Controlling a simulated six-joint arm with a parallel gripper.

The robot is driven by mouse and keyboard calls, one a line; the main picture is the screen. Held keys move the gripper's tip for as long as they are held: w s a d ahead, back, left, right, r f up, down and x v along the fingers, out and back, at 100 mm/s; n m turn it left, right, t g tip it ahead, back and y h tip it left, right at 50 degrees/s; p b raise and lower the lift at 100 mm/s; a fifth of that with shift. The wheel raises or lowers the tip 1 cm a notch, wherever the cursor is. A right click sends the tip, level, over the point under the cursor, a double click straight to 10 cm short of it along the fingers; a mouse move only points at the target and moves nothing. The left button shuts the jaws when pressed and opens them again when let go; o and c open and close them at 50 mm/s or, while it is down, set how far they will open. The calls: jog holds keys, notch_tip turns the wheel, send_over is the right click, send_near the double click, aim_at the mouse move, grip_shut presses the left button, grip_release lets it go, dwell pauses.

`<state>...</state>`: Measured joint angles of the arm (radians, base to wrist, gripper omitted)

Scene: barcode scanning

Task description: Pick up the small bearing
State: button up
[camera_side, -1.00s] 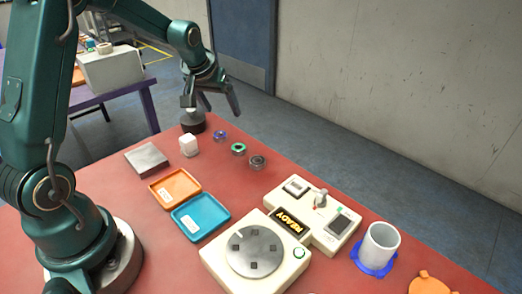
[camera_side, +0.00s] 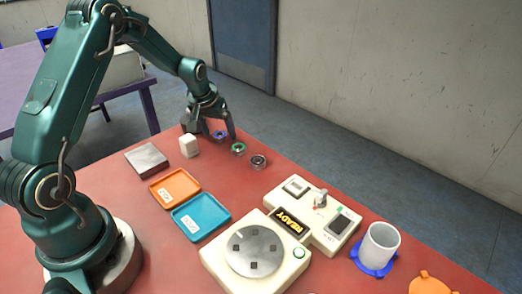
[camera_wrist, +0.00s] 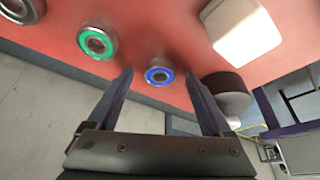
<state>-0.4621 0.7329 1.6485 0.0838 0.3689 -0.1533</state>
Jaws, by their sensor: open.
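The small bearing, with a blue ring, lies on the red table top at the far end (camera_side: 219,134). In the wrist view the blue-ringed bearing (camera_wrist: 159,76) shows between my two fingertips, in line with the gap. My gripper (camera_side: 213,131) is open and empty, pointing down, with one finger to each side of that bearing. I cannot tell how high the fingertips are above the table. A green-ringed bearing (camera_side: 238,149) and a larger dark bearing (camera_side: 258,161) lie in a row toward the front right; the green one also shows in the wrist view (camera_wrist: 97,43).
A white block (camera_side: 188,146) stands left of the bearings, and a dark round object (camera_wrist: 225,84) is close to my right finger in the wrist view. Orange (camera_side: 173,202) and blue (camera_side: 186,232) trays, a grey block (camera_side: 146,158) and a scanning station (camera_side: 222,262) are nearer.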

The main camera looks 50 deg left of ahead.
jog(key=shift+c, duration=0.3)
grip_shut()
jog(key=shift+r, duration=0.1)
